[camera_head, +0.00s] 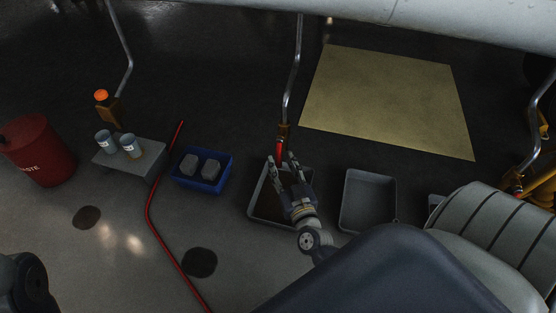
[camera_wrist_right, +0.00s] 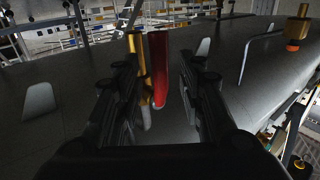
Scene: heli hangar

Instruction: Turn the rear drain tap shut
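A drain tap hangs at the lower end of the middle metal pipe, with a brass body (camera_head: 283,131) and a red handle (camera_head: 279,151). In the right wrist view the red handle (camera_wrist_right: 158,68) points down beside the brass part (camera_wrist_right: 140,70). My right gripper (camera_head: 281,162) is open, its fingers on either side of the red handle; a gap shows to the right finger in the wrist view. Contact cannot be told. Which tap is the rear one is not marked. My left gripper is not in view.
A grey drip tray (camera_head: 256,207) lies under my right gripper, another (camera_head: 368,200) to its right. The aircraft belly (camera_head: 440,18) is above.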

